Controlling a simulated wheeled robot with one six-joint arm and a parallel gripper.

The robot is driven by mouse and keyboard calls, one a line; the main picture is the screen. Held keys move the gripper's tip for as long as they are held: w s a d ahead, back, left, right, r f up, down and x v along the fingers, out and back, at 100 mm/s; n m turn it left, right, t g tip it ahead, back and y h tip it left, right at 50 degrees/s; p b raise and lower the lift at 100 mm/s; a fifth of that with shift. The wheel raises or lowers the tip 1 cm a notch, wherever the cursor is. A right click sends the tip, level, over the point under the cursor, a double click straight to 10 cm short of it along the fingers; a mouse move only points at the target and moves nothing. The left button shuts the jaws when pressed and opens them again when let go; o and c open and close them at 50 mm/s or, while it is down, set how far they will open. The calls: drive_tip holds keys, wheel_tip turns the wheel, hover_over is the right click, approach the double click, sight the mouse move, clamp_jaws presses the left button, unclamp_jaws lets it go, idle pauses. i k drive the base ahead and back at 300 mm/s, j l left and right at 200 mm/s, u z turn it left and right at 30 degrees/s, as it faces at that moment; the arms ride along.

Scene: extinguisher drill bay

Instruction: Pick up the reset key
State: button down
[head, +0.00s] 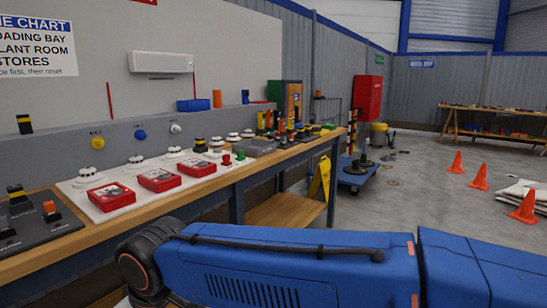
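I cannot make out the reset key among the small items on the bench. Three red boxes with pale faces, a near one (111,197), a middle one (159,180) and a far one (197,167), lie in a row on a white board (80,204) on the wooden bench (66,232). White round detectors (136,162) sit behind them. My gripper is out of view; only blue links and a dark joint of my arm show, in front of the bench.
A dark panel with switches (35,222) lies at the bench's near left end. Coloured small items crowd the far end. A blue cart (355,178) and a yellow sign (320,179) stand beyond. Orange cones (480,177) stand at right; the grey floor between is mostly clear.

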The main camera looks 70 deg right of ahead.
sight(227, 157)
drive_tip(key=z, duration=1.5)
